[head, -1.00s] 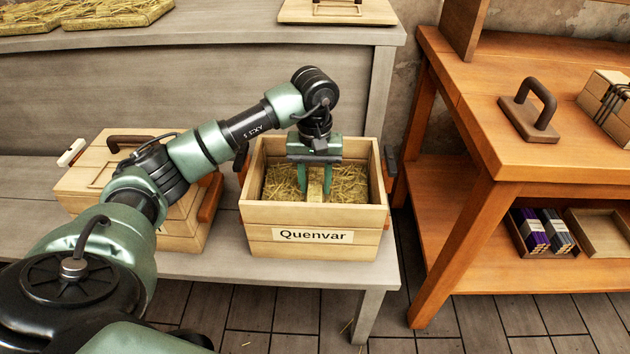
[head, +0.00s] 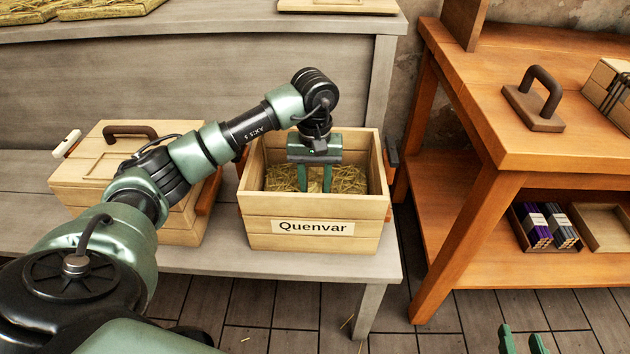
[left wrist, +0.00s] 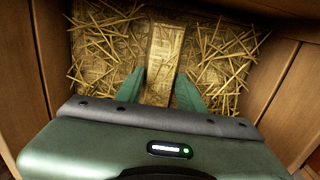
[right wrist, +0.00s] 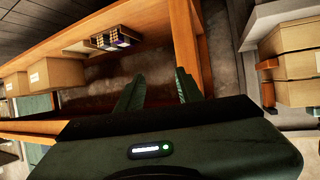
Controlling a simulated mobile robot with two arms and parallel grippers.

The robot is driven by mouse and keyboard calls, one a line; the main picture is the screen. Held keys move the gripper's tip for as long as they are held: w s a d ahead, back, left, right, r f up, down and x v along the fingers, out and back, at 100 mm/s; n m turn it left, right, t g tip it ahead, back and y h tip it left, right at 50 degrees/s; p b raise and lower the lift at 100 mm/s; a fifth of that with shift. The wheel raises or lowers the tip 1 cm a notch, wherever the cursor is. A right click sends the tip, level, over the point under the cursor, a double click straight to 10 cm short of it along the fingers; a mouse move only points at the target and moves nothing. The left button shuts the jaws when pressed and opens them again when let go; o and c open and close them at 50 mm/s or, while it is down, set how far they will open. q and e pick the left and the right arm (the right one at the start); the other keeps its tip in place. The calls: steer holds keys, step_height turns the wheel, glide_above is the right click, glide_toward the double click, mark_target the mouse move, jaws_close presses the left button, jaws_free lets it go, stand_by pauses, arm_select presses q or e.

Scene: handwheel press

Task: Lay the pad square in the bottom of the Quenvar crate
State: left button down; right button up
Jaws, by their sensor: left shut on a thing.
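The straw pad (head: 346,180) lies low inside the Quenvar crate (head: 270,232); it shows larger in the left wrist view (left wrist: 108,50). A raised pale strip (left wrist: 162,55) runs across the pad's middle. My left gripper (head: 315,186) reaches down into the crate, its fingers (left wrist: 160,90) shut on this strip. The pad's edges look roughly in line with the crate walls. The front wall hides its near edge in the head view, and I cannot tell whether it touches the bottom. My right gripper (head: 522,340) is open and empty, at the head view's bottom right edge; its fingers (right wrist: 158,88) stand apart.
A lidded crate (head: 120,190) stands left of the Quenvar crate on the grey bench (head: 265,262). An orange workbench (head: 530,110) at right carries a handled block (head: 535,105); its lower shelf holds dark bundles (head: 545,225) and an empty tray (head: 600,228). Floor lies between them.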

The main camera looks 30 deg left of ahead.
arm_select(q)
steer(key=shift+f+b, duration=0.35)
steer(key=shift+f, duration=0.2)
steer(key=shift+f+b, duration=0.45)
steer(key=shift+f, duration=0.65)
arm_select(e)
step_height(320, 180, up, 10)
steer(key=w+a+t+y, duration=0.1)
steer(key=w+a+t, duration=0.1)
steer(key=t, duration=0.3)
steer(key=shift+w+t+y, duration=0.35)
steer(key=shift+t+y, duration=0.05)
arm_select(q)
steer(key=shift+b, duration=0.3)
arm_select(e)
steer(key=shift+r, duration=0.25)
arm_select(q)
steer(key=c, duration=0.8)
jaws_free()
steer(key=shift+f, duration=0.1)
arm_select(e)
steer(key=shift+a, duration=0.1)
